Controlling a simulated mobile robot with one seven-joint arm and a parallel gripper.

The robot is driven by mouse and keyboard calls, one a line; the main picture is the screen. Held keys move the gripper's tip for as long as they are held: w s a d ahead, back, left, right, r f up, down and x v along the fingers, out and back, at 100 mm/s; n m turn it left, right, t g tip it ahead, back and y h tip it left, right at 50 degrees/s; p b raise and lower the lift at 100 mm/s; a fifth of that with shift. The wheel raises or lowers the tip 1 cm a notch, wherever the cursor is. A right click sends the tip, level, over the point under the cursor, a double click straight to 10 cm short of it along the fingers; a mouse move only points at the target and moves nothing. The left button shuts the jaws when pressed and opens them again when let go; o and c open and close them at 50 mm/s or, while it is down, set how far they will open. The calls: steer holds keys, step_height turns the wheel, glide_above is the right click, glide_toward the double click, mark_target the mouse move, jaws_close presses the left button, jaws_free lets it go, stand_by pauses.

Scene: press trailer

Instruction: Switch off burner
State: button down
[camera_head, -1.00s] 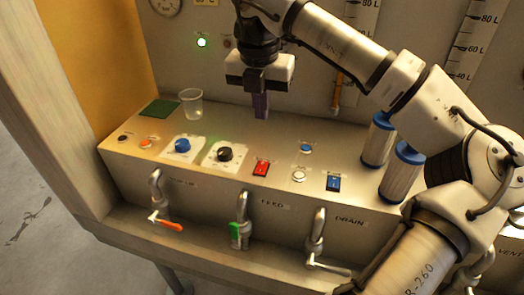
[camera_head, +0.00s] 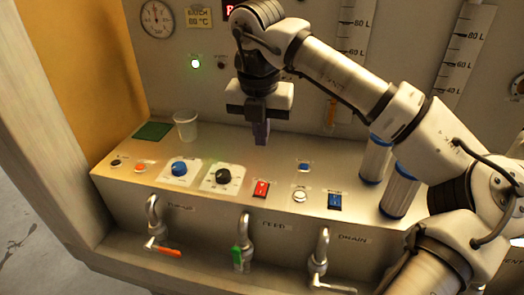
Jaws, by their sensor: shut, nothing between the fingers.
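The sloped metal control panel (camera_head: 330,170) carries a red rocker switch (camera_head: 261,190), a blue rocker switch (camera_head: 335,201), a black knob (camera_head: 223,175) and a blue knob (camera_head: 180,168). The small labels beside them are too blurred to read, so I cannot tell which control is the burner's. My gripper (camera_head: 261,140) points down, shut and empty, above the back of the panel. In the picture it is straight above the red switch and apart from it.
A clear cup (camera_head: 185,125) and a green pad (camera_head: 153,131) stand at the panel's left back. Two blue-capped cylinders (camera_head: 399,190) stand at the right, near my arm. Taps with an orange lever (camera_head: 166,250) and a green handle (camera_head: 238,257) line the front.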

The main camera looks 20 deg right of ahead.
mark_target(263, 185)
steer(key=f+p, duration=0.1)
steer(key=f, duration=0.3)
steer(key=f+p, duration=0.1)
steer(key=f, duration=0.3)
steer(key=w+d+f+p, duration=0.1)
steer(key=f, duration=0.3)
steer(key=shift+w+f, duration=0.1)
steer(key=shift+f, duration=0.3)
